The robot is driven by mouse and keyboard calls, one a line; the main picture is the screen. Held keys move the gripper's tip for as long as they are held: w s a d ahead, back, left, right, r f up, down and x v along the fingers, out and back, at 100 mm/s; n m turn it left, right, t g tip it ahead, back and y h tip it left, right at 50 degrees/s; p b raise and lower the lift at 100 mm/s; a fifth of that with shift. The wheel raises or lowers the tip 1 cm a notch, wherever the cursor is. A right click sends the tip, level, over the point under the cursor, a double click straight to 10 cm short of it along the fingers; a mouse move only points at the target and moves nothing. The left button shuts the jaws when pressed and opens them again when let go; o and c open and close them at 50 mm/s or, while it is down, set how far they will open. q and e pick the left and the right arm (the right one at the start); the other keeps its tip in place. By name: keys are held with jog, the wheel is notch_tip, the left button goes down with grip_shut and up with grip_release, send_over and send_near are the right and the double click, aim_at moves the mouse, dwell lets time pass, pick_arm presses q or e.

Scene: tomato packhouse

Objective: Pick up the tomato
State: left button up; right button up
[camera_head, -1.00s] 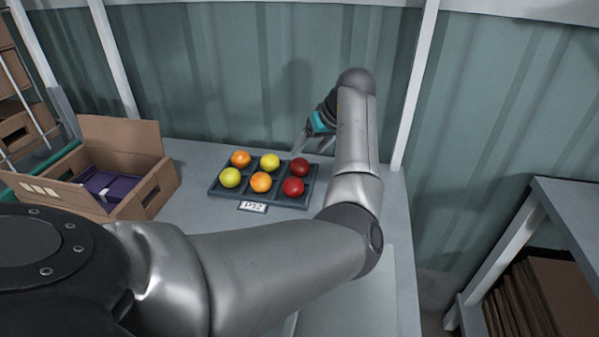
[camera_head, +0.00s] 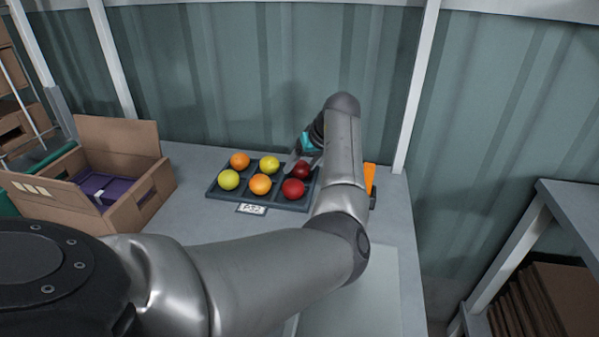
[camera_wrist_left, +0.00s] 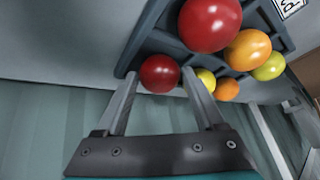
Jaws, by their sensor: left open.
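Two red tomatoes sit in the dark compartment tray (camera_head: 220,192). The back red one (camera_head: 301,170) is at the tray's back right corner, and the front red one (camera_head: 293,188) is just before it. My left gripper (camera_head: 303,157) is at the back red tomato, partly hidden by its own arm. In the wrist view, the open jaws (camera_wrist_left: 160,78) have this tomato (camera_wrist_left: 160,72) between their fingertips, with narrow gaps at the sides. I cannot tell whether they touch it. The front red tomato (camera_wrist_left: 209,22) shows larger beyond it. My right gripper is out of view.
Orange tomatoes (camera_head: 240,160) and yellow ones (camera_head: 269,164) fill the tray's other compartments. A cardboard box (camera_head: 150,190) with a purple insert stands at left. An orange object (camera_head: 369,178) in a dark holder is right of my arm. The wall is close behind.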

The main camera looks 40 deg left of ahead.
aim_at(302, 163)
pick_arm(q)
jog(key=shift+c, duration=0.2)
jog(key=c, duration=0.5)
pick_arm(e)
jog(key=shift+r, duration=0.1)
pick_arm(q)
jog(key=shift+r, duration=0.35)
jog(key=shift+r+p, duration=0.3)
notch_tip(302, 163, up, 8)
jog(key=p, duration=0.2)
jog(key=shift+f+p, duration=0.2)
jog(key=shift+p, duration=0.1)
jog(key=shift+r, duration=0.55)
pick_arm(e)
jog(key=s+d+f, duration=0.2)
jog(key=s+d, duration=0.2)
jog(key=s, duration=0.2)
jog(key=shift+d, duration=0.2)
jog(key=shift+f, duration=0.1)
